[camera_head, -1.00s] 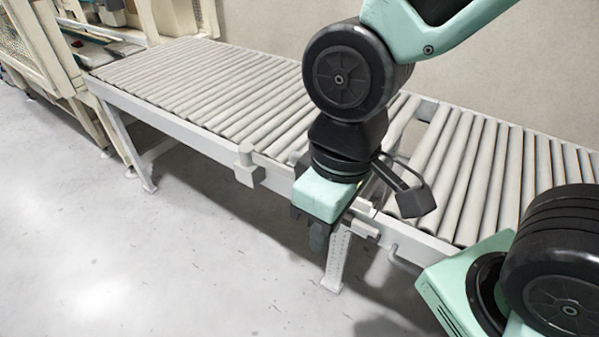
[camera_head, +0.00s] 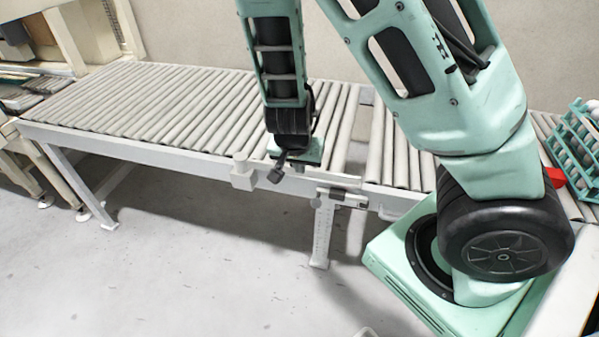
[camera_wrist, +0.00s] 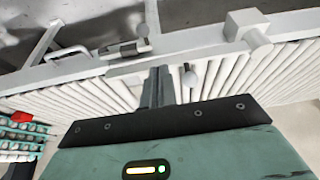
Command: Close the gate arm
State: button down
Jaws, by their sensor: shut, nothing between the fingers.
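The gate arm (camera_head: 334,179) looks like a short pale bar on the conveyor's front side, beside the gap between two roller sections. A bracket with a small cylinder (camera_head: 342,198) sits just below it. In the wrist view the bar (camera_wrist: 135,67) runs along the rail, with the cylinder fitting (camera_wrist: 124,49) beside it. My gripper (camera_head: 294,162) is over the front edge of the rollers, left of the bar. Its fingers (camera_wrist: 158,86) are shut and empty, close to the bar's end; contact cannot be told.
A square post (camera_head: 243,172) stands on the front rail just left of my gripper, and also shows in the wrist view (camera_wrist: 248,28). A teal egg rack (camera_head: 578,150) and a red piece (camera_head: 555,177) are at the right. Floor in front is clear.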

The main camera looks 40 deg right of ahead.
jog(key=w+d+f+b, duration=0.2)
jog(key=w+d+f, duration=0.2)
jog(key=f, duration=0.4)
jog(key=shift+w+d+f+b, duration=0.2)
jog(key=shift+w+d+b, duration=0.2)
jog(key=shift+d, duration=0.35)
jog(key=shift+d, duration=0.1)
